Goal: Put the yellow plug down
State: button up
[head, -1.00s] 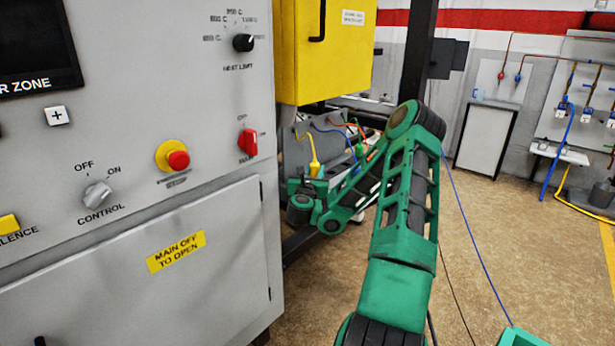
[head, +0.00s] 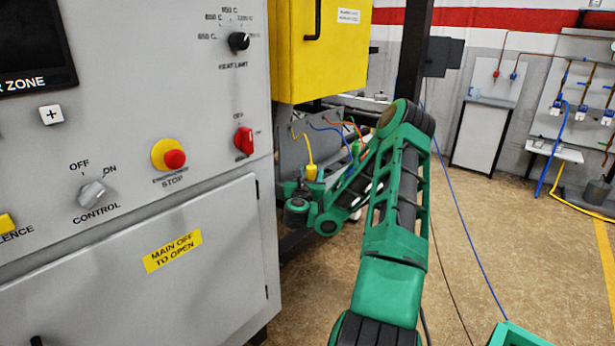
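The yellow plug (head: 311,172) shows at the end of a thin yellow lead, below the yellow cabinet and just right of the grey control panel. It looks upright, with the lead rising from its top. My green arm reaches away toward it, and my arm's far end lies just below and beside the plug. The fingers of my gripper are hidden or too small to make out, so I cannot tell whether they touch or hold the plug. What lies directly under the plug is hidden by my arm.
The grey control panel (head: 130,180) with its knobs stands close on the left. The yellow cabinet (head: 330,45) hangs above my arm's far end. A dark post (head: 414,60) stands behind my arm. A blue cable (head: 465,235) crosses the open floor (head: 530,240) on the right.

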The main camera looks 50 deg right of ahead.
jog(key=shift+r, duration=0.25)
jog(key=shift+s+a+r, duration=0.1)
jog(key=shift+a+r, duration=0.05)
jog(key=shift+r, duration=0.05)
jog(key=v, duration=1.1)
jog(key=shift+s+a, duration=0.25)
